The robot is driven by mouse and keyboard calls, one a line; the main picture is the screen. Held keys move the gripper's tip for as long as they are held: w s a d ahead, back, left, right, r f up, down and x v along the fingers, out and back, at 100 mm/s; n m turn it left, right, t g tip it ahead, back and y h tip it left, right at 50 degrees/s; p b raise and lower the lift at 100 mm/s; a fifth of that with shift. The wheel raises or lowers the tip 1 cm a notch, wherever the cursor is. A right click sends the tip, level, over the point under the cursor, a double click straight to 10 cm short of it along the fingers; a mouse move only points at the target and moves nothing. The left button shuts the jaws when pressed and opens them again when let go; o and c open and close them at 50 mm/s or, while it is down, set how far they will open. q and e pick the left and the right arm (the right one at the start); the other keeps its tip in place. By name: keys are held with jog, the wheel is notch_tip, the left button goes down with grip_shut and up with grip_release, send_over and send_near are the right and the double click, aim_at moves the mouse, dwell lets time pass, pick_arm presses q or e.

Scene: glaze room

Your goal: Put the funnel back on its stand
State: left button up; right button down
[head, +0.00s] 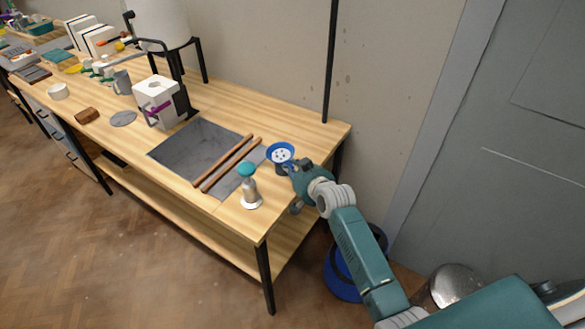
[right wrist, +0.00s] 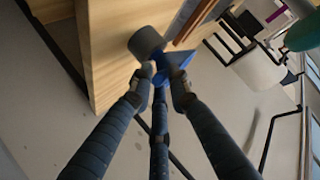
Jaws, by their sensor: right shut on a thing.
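The blue funnel (head: 281,151) has a pale, perforated inside and is at the near right corner of the workbench. In the right wrist view the blue funnel (right wrist: 174,60) is between the fingertips. My right gripper (head: 295,170) is shut on it from the right; the fingertips (right wrist: 160,82) show in the wrist view. A dark grey cylinder (head: 282,169), perhaps the stand, shows just below the funnel; in the wrist view the grey cylinder (right wrist: 147,42) is right beside it. I cannot tell whether the funnel rests on it. My left gripper is not in view.
A blue bucket (head: 341,279) is on the floor beyond the bench's right end. A wall (head: 290,60) runs behind.

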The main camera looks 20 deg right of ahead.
jog(key=shift+f, duration=0.6)
dwell(0.3)
jog(key=c, duration=1.6)
grip_release()
jog(key=shift+o, duration=0.2)
jog(key=a+v, duration=0.1)
jog(key=v, duration=1.1)
jog(key=shift+d, duration=0.55)
